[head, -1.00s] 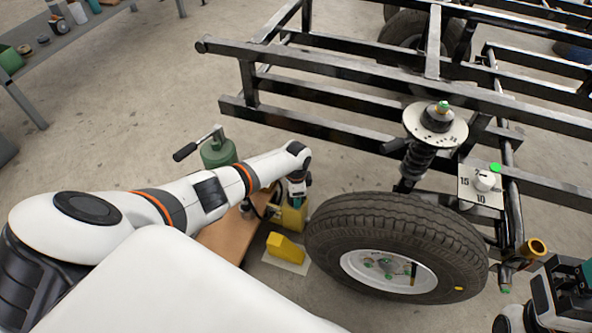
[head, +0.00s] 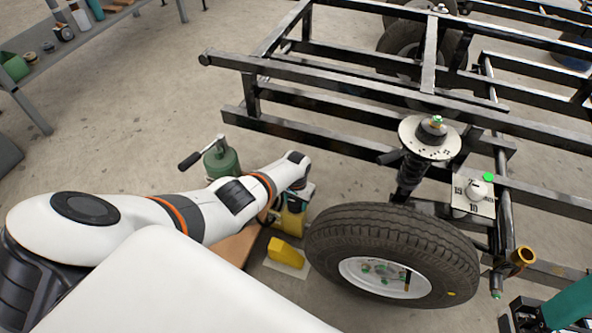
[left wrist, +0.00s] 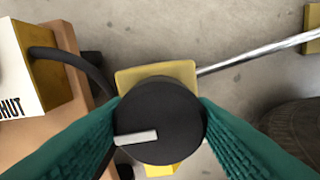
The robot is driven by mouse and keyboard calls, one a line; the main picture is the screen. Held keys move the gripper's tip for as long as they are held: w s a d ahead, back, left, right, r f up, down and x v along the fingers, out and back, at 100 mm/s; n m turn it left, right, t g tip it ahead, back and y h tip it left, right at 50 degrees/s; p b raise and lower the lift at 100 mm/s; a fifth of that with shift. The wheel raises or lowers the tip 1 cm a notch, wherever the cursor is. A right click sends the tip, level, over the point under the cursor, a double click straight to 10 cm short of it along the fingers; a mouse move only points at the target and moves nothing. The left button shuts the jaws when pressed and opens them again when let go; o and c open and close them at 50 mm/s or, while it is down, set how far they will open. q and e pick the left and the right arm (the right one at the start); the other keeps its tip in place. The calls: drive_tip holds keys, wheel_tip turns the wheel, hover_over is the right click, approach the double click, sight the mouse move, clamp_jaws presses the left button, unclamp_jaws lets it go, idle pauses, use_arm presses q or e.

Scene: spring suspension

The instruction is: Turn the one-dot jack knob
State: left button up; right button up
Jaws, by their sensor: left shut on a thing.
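My left gripper (head: 297,191) reaches down to a yellow jack unit (head: 290,222) left of the big tyre (head: 395,252). In the left wrist view its two teal fingers (left wrist: 160,118) are shut on the sides of a round black knob (left wrist: 168,112). The knob has a pale pointer bar, lying nearly level toward the left. The yellow jack body (left wrist: 155,75) shows behind the knob. No dot marking is visible. My right gripper (head: 562,312) is at the lower right edge, partly cut off.
A black frame (head: 340,70) carries a strut with a pale disc (head: 418,145) and a dial plate (head: 472,206). A yellow wedge (head: 286,250) lies near the tyre. A green canister (head: 221,160) stands behind my left arm. In the left wrist view, a lettered box (left wrist: 22,75) and black hose lie left.

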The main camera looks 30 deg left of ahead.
use_arm(q)
drive_tip(key=n, duration=0.2)
drive_tip(key=shift+s+n, duration=0.1)
drive_tip(key=shift+n, duration=0.3)
drive_tip(key=n, duration=0.3)
drive_tip(key=shift+n+p, duration=0.3)
drive_tip(key=shift+p, duration=0.1)
drive_tip(key=n, duration=0.5)
drive_tip(key=shift+a, duration=0.1)
drive_tip(key=shift+n, duration=1.4)
drive_tip(key=o, duration=1)
drive_tip(key=shift+c, duration=0.2)
